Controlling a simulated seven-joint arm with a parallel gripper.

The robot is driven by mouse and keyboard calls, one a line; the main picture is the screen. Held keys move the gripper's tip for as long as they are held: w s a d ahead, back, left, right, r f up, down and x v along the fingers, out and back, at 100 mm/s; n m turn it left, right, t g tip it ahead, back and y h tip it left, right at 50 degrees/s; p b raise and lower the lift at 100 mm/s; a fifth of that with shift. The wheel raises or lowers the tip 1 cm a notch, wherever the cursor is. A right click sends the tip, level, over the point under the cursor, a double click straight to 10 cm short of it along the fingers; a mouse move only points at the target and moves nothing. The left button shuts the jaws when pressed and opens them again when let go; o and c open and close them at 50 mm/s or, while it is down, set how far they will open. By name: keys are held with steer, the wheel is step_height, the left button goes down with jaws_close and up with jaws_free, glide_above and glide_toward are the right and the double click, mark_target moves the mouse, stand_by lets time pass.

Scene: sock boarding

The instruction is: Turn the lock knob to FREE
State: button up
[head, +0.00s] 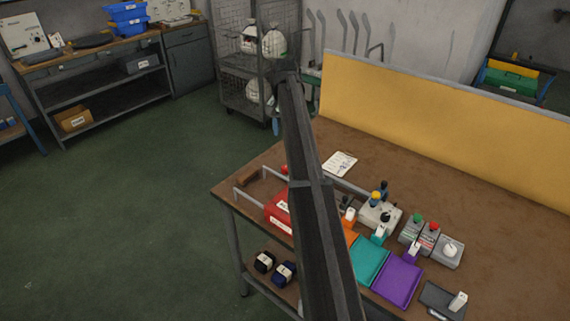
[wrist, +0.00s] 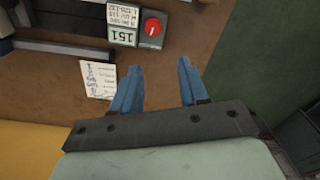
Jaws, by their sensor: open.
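A round red knob (wrist: 152,27) with a pale pointer line sits on a small grey block in the wrist view. White labels, one reading 151, lie beside it. I see no readable FREE mark, so I cannot tell its setting. In the head view a small red shape (head: 284,169), perhaps this knob, shows beside my arm and is partly hidden. My gripper (wrist: 158,66) is open and empty, its blue fingers apart. The knob lies beyond the fingertips, nearer the left finger's line, and is not touched. In the head view a blue finger (head: 276,124) shows left of my arm.
A written sheet (wrist: 98,79) lies on the brown table (head: 470,205). A red box (head: 279,212), teal tray (head: 371,262), purple tray (head: 398,281) and several small devices stand along the front. A yellow panel (head: 440,115) closes the back. My arm hides part of the table.

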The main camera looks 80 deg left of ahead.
mark_target(285, 166)
steer(key=f+n, duration=0.2)
steer(key=f, duration=0.2)
steer(key=f+n, duration=0.2)
steer(key=f, duration=0.3)
steer(key=d+f+n, duration=0.1)
steer(key=f+n, duration=0.2)
steer(key=f, duration=0.2)
steer(key=shift+w+h, duration=0.1)
steer(key=shift+h, duration=0.2)
steer(key=shift+r, duration=0.1)
steer(key=c, duration=0.8)
steer(key=shift+o, duration=0.2)
